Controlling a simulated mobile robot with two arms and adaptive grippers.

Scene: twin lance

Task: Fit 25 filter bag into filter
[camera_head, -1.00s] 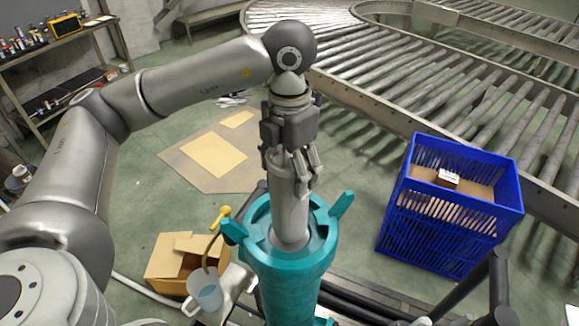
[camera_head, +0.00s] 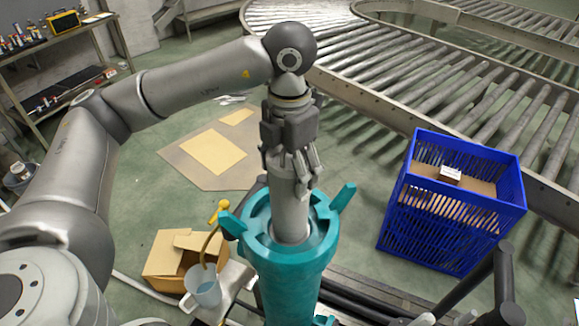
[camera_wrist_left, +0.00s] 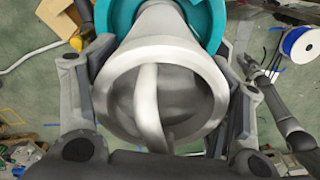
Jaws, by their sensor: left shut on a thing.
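The filter (camera_head: 284,262) is a teal upright cylinder with an open top and lugs at its rim. The grey filter bag (camera_head: 290,209) stands upright with its lower part inside the filter's opening and its upper part above the rim. My left gripper (camera_head: 290,172) is shut on the filter bag's top from above. In the left wrist view the bag's round open mouth (camera_wrist_left: 203,88) with a pale handle across it lies between the fingers, with the teal rim (camera_wrist_left: 111,20) behind it. The bag's lower end is hidden in the filter.
A blue crate (camera_head: 432,232) with a small box stands at the right. An open cardboard box (camera_head: 164,262) and a clear jug (camera_head: 204,289) are at the lower left. Roller conveyors (camera_head: 440,80) run behind.

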